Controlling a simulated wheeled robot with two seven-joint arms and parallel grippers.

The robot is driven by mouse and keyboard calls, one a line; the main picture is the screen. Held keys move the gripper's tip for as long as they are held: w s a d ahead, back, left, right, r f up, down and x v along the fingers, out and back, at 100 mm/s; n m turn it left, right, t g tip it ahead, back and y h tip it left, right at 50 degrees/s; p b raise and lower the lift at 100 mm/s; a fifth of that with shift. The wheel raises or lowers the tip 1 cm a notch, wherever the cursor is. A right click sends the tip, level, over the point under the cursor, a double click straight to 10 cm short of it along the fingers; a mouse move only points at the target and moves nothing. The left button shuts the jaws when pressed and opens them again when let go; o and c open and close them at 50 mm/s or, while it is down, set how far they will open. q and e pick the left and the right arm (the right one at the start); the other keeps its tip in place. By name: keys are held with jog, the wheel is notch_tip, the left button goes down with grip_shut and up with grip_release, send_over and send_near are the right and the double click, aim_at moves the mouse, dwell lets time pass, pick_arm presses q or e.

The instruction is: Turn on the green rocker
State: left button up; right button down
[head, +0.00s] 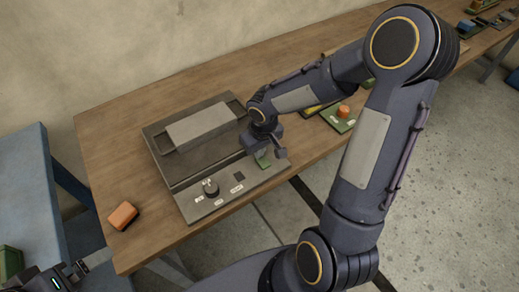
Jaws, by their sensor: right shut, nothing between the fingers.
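A grey panel device (185,205) sits on the wooden table, with a raised light grey block on its rear part. The green rocker (264,163) is at the right end of its front control strip, partly hidden by my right gripper. My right gripper (268,156) is shut and empty, pointing down right at the rocker. I cannot tell whether it touches the rocker or whether the rocker is tilted. My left gripper (82,267) is at the lower left edge, partly cut off, away from the device; its opening is unclear.
A black knob (210,187) and a dark square switch (238,177) share the strip, with small white labels. An orange block (123,215) lies at the table's left. A green board with an orange button (343,111) stands to the right. A blue bench (30,190) is at the left.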

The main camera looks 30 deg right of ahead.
jog(key=shift+w+f+g, duration=0.15)
jog(key=shift+f+g, duration=0.05)
jog(key=shift+g, duration=0.1)
jog(key=shift+s+r, duration=0.2)
jog(key=shift+s, duration=0.6)
jog(key=shift+r, duration=0.1)
